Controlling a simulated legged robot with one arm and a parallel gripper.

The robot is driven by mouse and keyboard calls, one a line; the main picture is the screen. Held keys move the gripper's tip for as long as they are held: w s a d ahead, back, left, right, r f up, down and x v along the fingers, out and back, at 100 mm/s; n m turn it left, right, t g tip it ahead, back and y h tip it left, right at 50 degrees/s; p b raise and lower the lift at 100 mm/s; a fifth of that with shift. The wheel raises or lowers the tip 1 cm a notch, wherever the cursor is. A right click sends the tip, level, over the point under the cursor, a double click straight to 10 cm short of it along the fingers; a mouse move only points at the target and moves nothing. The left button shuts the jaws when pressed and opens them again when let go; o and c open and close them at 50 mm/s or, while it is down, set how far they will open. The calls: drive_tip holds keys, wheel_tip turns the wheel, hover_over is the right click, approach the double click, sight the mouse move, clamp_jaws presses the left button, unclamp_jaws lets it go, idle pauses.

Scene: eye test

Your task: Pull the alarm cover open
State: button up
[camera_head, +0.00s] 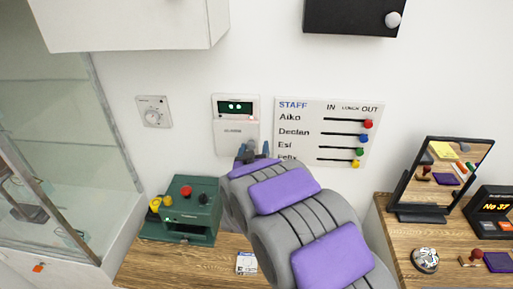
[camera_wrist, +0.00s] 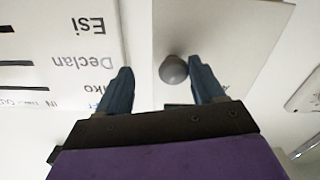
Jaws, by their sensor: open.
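The white alarm unit (camera_head: 236,107) hangs on the wall with a green lit display. Its plain white alarm cover (camera_head: 229,138) is below the display and looks closed. My gripper (camera_head: 254,150) is open at the cover's lower part. In the wrist view, which shows the scene upside down, a round grey knob (camera_wrist: 173,69) stands out from the cover (camera_wrist: 225,30). The knob is between the fingertips of my gripper (camera_wrist: 160,67), closer to the right finger. I cannot tell whether a finger touches it. In the head view my gripper partly hides the cover's lower edge.
A staff board (camera_head: 325,120) with coloured sliders is close on the right. A dial plate (camera_head: 153,112) is on the left. A green machine (camera_head: 183,215) stands on the wooden counter (camera_head: 165,262) below. A white cabinet (camera_head: 130,25) hangs above.

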drive_tip(key=shift+s+a+f, duration=0.1)
drive_tip(key=shift+a, duration=1)
drive_tip(key=shift+c, duration=0.8)
drive_tip(key=shift+a, duration=0.3)
drive_tip(key=shift+c, duration=0.8)
drive_tip(key=shift+d, duration=0.1)
drive_tip(key=shift+c, duration=0.7)
drive_tip(key=shift+d, duration=0.75)
drive_tip(key=c, duration=0.3)
drive_tip(key=shift+c, duration=0.8)
drive_tip(key=shift+a, duration=0.35)
clamp_jaws()
drive_tip(key=shift+d, duration=0.1)
